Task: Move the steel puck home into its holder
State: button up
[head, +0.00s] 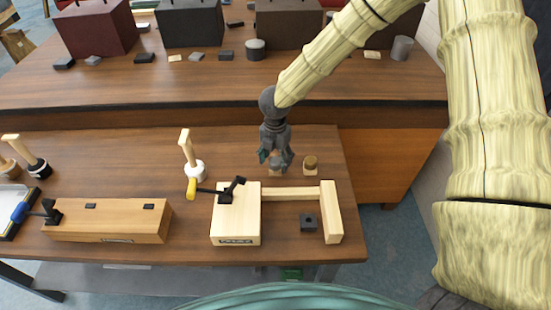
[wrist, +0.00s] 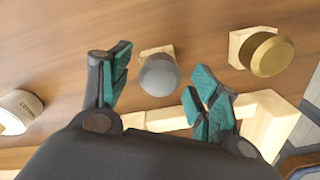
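The grey steel puck (wrist: 160,76) shows between the spread fingers of my gripper (wrist: 163,72) in the wrist view, with gaps on both sides. A small pale wooden block (wrist: 155,52) shows behind or under it. In the head view my gripper (head: 277,158) points down, open, over the steel puck (head: 276,163), which it partly hides. A brass puck (head: 310,161) stands to the right on its own wooden block, also in the wrist view (wrist: 271,56). A dark square block with a hole (head: 308,222) lies nearer the front; I cannot tell which piece is the holder.
A pale wooden frame with a clamp (head: 236,222) and a crossbar (head: 331,212) stands in front of the pucks. A mallet (head: 188,155) stands left. A longer wooden box (head: 110,220) lies further left. A raised shelf holds boxes behind.

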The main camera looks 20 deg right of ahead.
aim_at(276, 160)
notch_tip(276, 160, up, 12)
dwell(0.8)
dwell(0.7)
